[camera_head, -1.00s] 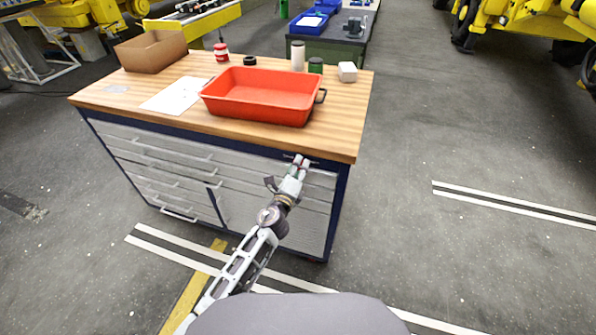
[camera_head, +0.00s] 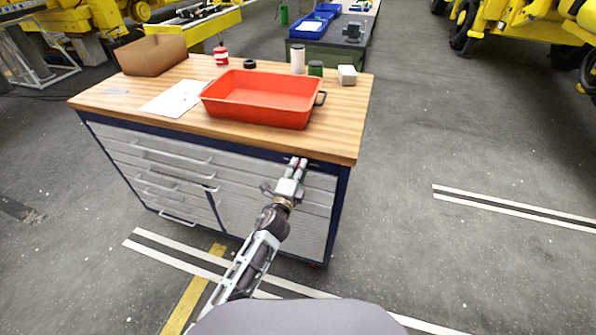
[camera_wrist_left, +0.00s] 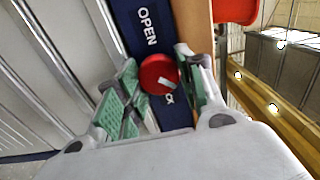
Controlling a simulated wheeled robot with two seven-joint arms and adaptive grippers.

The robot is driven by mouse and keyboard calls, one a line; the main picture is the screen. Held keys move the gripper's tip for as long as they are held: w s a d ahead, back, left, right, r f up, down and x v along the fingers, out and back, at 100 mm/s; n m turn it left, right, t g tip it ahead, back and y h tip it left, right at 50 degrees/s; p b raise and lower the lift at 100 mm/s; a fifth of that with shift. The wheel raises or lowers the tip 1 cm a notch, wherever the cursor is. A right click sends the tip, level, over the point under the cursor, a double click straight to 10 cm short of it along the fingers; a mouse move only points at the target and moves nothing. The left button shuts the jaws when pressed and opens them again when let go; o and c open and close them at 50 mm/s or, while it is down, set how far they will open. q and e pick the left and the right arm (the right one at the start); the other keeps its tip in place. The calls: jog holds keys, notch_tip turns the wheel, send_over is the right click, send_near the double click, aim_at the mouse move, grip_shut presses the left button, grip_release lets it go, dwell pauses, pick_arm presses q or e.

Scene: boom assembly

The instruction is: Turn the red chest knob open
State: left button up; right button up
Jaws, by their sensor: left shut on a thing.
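The chest is a cabinet with grey drawers (camera_head: 150,150), a dark blue frame and a wooden top. Its red knob (camera_wrist_left: 158,75) sits on the blue strip below the top edge, with a white mark on its face. The word OPEN is on the strip beside it, and other lettering is partly hidden by the fingers. My left gripper (camera_head: 298,163) reaches the upper right of the chest front. In the left wrist view its green-padded fingers (camera_wrist_left: 160,88) are on both sides of the knob, shut on it. My right gripper is not in view.
On the top (camera_head: 335,135) stand a red tray (camera_head: 262,110), a cardboard box (camera_head: 152,55), white paper (camera_head: 172,98), a white cylinder (camera_head: 298,60), a green jar (camera_head: 315,68) and a small white box (camera_head: 347,75). The floor right of the chest is clear.

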pick_arm(q)
jog(key=o, duration=1)
jog(key=v, duration=1.2)
jog(key=shift+a, duration=0.15)
dwell(0.7)
